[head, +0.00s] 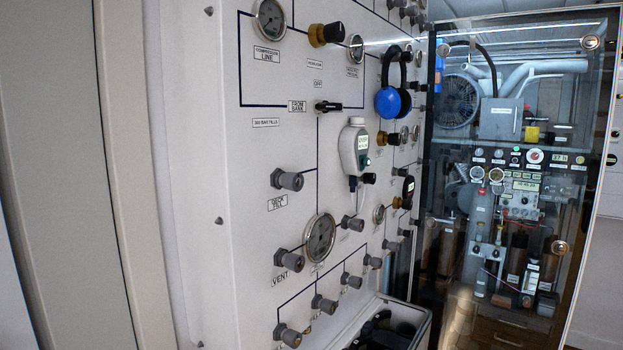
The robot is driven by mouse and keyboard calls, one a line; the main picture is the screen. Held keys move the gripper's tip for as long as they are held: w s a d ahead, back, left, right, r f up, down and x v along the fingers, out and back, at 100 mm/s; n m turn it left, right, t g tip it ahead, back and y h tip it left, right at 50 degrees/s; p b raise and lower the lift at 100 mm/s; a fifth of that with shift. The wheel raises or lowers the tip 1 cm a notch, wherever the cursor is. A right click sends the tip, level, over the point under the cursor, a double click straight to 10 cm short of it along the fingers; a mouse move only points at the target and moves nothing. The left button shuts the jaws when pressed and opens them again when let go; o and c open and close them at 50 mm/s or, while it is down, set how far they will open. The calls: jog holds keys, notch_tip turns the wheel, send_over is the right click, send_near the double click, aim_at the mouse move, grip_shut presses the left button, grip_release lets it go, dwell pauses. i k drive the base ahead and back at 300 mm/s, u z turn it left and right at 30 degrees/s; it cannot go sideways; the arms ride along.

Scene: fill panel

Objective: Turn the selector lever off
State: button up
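The selector lever (328,106) is a small black handle on the upper part of the white panel (240,200). It lies about horizontal. A "FROM BANK" label (297,106) is just to its left. An "OFF" label (318,84) is a little above it. Which end of the lever is its pointer is too small to tell. My gripper and arm are not in view.
Blue ear defenders (392,103) and a white handheld device (354,150) hang right of the lever. Grey knobs and gauges (319,237) cover the panel below. A glass-doored cabinet (515,120) stands at right. An open bin (385,330) is at the panel's foot.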

aim_at(326, 106)
jog(key=u, duration=0.5)
jog(key=k, duration=1.15)
jog(key=z, duration=0.45)
jog(key=i, duration=1.45)
jog(key=u, duration=0.5)
